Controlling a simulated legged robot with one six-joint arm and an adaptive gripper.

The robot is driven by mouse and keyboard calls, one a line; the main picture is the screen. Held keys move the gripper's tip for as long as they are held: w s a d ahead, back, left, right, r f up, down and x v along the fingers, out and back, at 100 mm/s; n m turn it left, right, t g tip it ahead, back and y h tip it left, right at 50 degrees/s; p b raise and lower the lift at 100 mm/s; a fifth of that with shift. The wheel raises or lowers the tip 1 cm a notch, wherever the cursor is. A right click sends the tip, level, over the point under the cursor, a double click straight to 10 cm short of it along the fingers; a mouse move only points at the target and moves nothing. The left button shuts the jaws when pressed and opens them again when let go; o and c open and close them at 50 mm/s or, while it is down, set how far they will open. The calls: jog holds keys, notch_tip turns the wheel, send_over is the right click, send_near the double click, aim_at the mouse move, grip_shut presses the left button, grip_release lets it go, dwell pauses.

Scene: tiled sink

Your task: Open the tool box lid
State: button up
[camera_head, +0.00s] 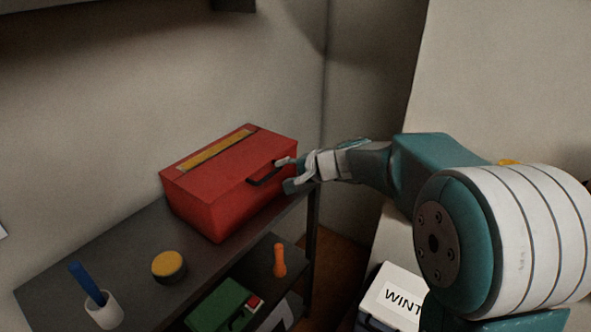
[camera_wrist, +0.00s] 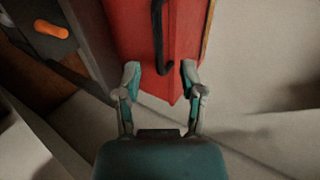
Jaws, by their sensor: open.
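The red tool box (camera_head: 215,195) stands on the dark shelf top, and its lid (camera_head: 240,155) looks closed. A yellow strip (camera_head: 217,149) lies along the lid. A black handle (camera_head: 267,174) is on the front side of the box. My gripper (camera_head: 289,173) is open at the right end of the box, close to the handle. In the wrist view, the red box (camera_wrist: 187,50) fills the upper middle, and the black handle (camera_wrist: 160,40) runs down between the lines of the two open fingers (camera_wrist: 160,78). I cannot tell whether a finger touches the box.
The shelf top (camera_head: 120,255) also holds a yellow-and-black round item (camera_head: 169,265) and a white cup (camera_head: 104,312) with a blue stick. The lower shelf holds a green box (camera_head: 220,305) and an orange item (camera_head: 279,260). A wall stands behind the shelf.

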aim_at(273, 175)
jog(key=shift+w+f, duration=0.45)
jog(key=shift+w, duration=0.05)
jog(key=x, duration=0.5)
jog(key=shift+a, duration=0.3)
jog(key=shift+w+a+f, duration=0.25)
jog(key=shift+f, duration=0.05)
jog(key=shift+w+d, duration=0.1)
jog(key=shift+d, duration=0.05)
grip_shut()
